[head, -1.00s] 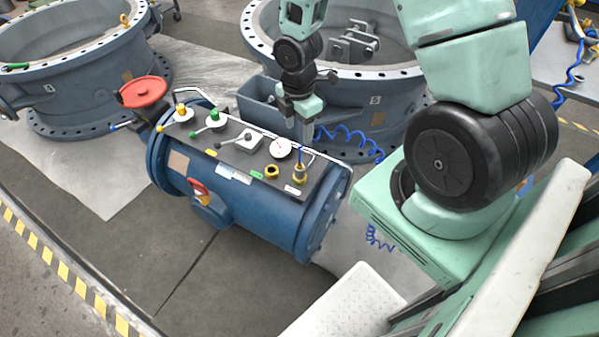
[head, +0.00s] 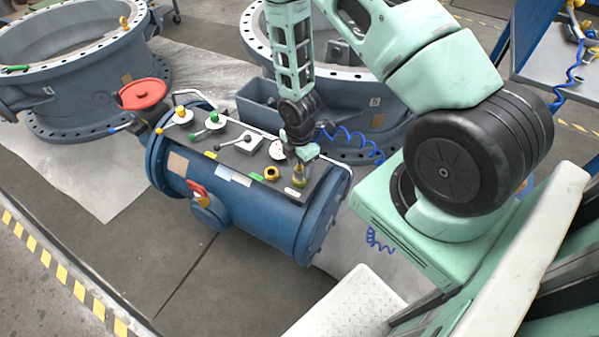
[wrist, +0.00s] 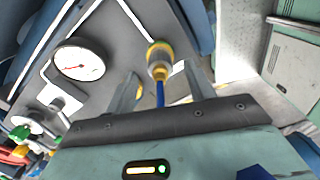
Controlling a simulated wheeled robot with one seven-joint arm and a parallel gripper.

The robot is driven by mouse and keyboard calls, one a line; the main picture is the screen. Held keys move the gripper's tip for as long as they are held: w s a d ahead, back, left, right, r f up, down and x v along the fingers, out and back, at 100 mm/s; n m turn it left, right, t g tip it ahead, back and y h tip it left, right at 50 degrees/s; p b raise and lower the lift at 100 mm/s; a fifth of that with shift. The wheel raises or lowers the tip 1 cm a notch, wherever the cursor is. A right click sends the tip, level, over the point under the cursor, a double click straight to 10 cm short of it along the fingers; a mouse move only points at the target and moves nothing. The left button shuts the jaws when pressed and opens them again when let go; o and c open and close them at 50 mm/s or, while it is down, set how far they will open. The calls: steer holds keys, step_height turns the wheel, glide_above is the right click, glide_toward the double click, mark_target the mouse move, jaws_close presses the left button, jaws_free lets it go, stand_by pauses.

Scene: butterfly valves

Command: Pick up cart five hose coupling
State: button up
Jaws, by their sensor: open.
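The hose coupling (head: 299,182) is a small brass-yellow and grey fitting at the right end of the dark panel on the blue cart tank (head: 240,205). In the wrist view the coupling (wrist: 159,60) shows with a blue hose (wrist: 160,95) running from it toward my gripper. My gripper (head: 300,170) is directly over the coupling, pointing down. In the wrist view my open gripper (wrist: 161,72) has one finger on each side of the coupling, with gaps visible. In the head view the gripper hides part of the coupling and hose.
A white-faced gauge (head: 278,150), a brass ring fitting (head: 271,173) and levers with green (head: 212,117) and yellow (head: 180,113) knobs stand on the panel left of my gripper. A silver rail (head: 250,125) runs along its back. A large flanged valve body (head: 350,125) stands behind.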

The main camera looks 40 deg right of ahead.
steer(key=shift+f, duration=1.5)
steer(key=c, duration=1)
